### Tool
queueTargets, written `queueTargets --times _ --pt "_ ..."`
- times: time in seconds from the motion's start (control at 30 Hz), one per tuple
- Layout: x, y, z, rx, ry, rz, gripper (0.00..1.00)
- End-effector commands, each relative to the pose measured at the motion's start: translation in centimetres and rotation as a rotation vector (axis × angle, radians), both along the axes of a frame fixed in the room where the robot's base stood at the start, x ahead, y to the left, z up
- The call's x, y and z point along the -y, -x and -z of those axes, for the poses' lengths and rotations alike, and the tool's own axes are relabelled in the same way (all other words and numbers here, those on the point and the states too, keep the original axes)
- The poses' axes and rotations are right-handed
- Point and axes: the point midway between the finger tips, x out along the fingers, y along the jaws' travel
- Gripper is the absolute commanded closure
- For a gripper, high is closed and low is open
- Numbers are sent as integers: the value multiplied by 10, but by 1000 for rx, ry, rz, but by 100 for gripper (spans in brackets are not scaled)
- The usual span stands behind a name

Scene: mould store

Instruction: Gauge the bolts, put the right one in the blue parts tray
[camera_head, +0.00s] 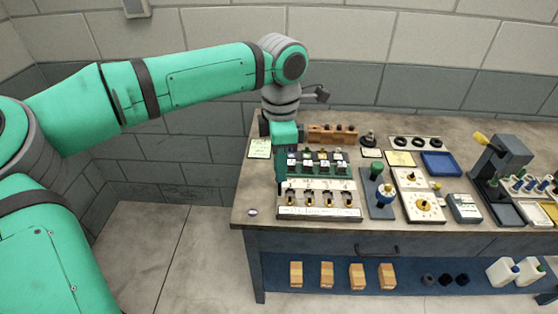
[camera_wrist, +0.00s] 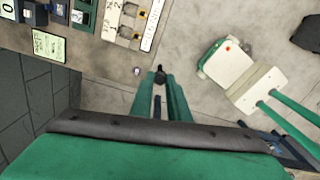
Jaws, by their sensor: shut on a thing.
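My gripper (camera_head: 281,178) hangs at the left end of the bolt racks. In the wrist view its green fingers (camera_wrist: 160,90) are shut on a small dark piece (camera_wrist: 160,75); it looks like a bolt, but its size and thread cannot be read. A pale rack (camera_head: 319,212) with several brass-and-black bolts stands at the front of the bench; part of it shows in the wrist view (camera_wrist: 124,22). Behind it is a dark green rack (camera_head: 317,168) with several labelled places. The blue parts tray (camera_head: 441,164) lies at the back right and looks empty.
A green-and-blue post stand (camera_head: 379,199), a white dial board (camera_head: 419,206) and a grey meter (camera_head: 465,208) stand right of the racks. A dark press-like device (camera_head: 499,165) is farther right. A small round piece (camera_head: 252,212) lies near the bench's left front corner.

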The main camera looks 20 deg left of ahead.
Motion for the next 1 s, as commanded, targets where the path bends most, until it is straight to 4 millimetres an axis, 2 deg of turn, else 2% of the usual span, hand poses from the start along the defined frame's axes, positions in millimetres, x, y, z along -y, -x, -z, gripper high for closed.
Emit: queueTargets --times 0.27,0.47,0.57,0.8,0.9,1.0 --pt "28 1 52 -2 3 268 100" --pt "51 3 103 -2 6 533 100" --pt "64 5 141 -4 7 720 100" --pt "105 9 254 -2 7 1290 100" --pt "123 10 295 -3 4 1506 100" --pt "137 10 326 -1 3 1671 100"
